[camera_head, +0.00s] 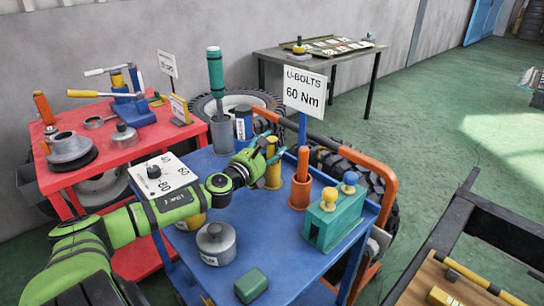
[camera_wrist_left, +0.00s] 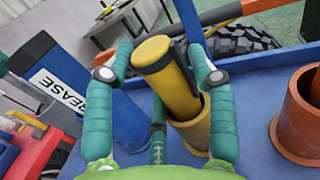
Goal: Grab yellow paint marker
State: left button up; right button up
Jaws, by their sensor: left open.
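The yellow paint marker (camera_wrist_left: 172,82) stands tilted in a yellow cup (camera_wrist_left: 197,128), its dark band showing near the top. In the head view the yellow cup (camera_head: 273,177) stands on the blue cart top, partly hidden by my gripper. My left gripper (camera_head: 267,150) is open around the marker's upper part. In the left wrist view its teal fingers (camera_wrist_left: 160,62) lie on both sides of the marker, with gaps visible. I cannot tell whether any finger touches it. My right gripper is not in view.
A blue grease tube (camera_wrist_left: 62,80) stands left of the marker. An orange cup (camera_head: 299,193) with an orange stick stands to its right, and a teal block (camera_head: 333,226) with knobs is nearer. The U-bolts sign (camera_head: 304,91) rises behind. A grey pot (camera_head: 216,243) stands in front.

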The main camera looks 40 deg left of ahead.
pick_arm(q)
jog(key=shift+c, duration=0.8)
jog(key=c, duration=0.7)
jog(key=shift+c, duration=0.5)
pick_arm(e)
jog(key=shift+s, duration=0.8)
